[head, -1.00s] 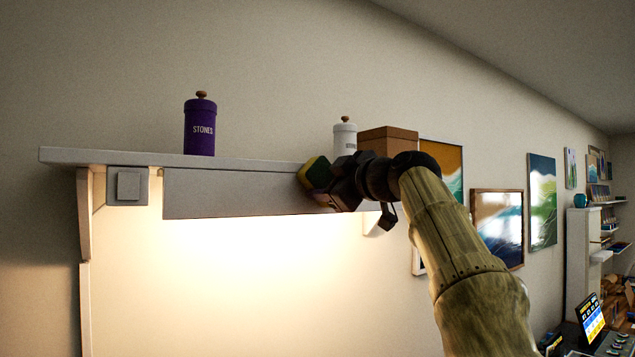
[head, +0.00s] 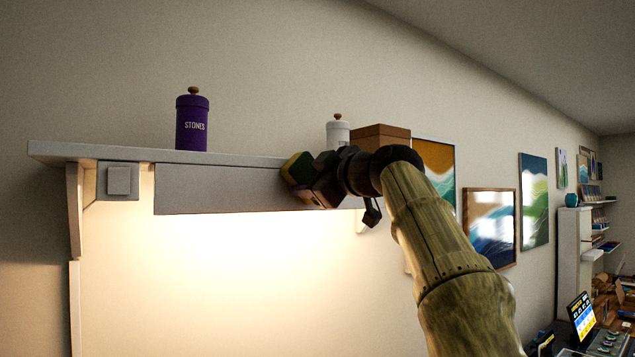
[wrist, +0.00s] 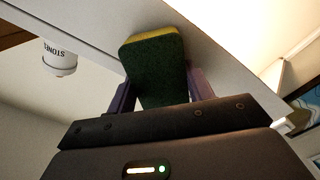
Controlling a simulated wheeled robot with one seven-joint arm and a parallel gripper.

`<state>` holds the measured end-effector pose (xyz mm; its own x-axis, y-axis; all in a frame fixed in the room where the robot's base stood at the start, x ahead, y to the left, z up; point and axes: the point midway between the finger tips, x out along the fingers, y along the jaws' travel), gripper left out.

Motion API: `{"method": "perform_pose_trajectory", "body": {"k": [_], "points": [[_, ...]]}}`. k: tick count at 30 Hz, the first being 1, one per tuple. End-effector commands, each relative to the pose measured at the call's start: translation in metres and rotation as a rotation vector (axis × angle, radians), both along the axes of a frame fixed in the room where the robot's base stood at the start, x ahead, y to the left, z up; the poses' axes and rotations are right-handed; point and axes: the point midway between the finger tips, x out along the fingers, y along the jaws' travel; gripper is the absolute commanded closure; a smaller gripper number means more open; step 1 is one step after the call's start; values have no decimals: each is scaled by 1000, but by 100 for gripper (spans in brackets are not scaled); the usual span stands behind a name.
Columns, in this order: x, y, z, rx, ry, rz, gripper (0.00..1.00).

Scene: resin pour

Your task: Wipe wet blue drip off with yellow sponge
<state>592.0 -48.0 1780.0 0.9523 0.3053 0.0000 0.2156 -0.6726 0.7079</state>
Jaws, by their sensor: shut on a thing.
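My gripper (head: 311,184) is shut on the yellow sponge (head: 297,168), which has a dark green scouring side. In the wrist view the sponge (wrist: 155,66) sits between the two purple-grey fingers, green side toward the camera and yellow along its far edge. It is in front of the edge of the wall shelf (head: 100,152); I cannot tell whether it touches the shelf. No wet blue drip shows in either view.
A purple canister (head: 192,125) marked STONES and a white canister (head: 338,133) stand on the shelf, with a brown box (head: 383,138) to the right. A grey switch box (head: 119,181) hangs below the shelf at left. Framed pictures (head: 492,228) hang farther right.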

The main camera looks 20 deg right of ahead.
Motion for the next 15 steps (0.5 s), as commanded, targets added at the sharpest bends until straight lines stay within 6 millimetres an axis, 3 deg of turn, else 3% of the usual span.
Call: {"method": "perform_pose_trajectory", "body": {"k": [6,15], "points": [[-3,15,-1,1,1,5,67],[-4,16,0,2,1,6,67]]}}
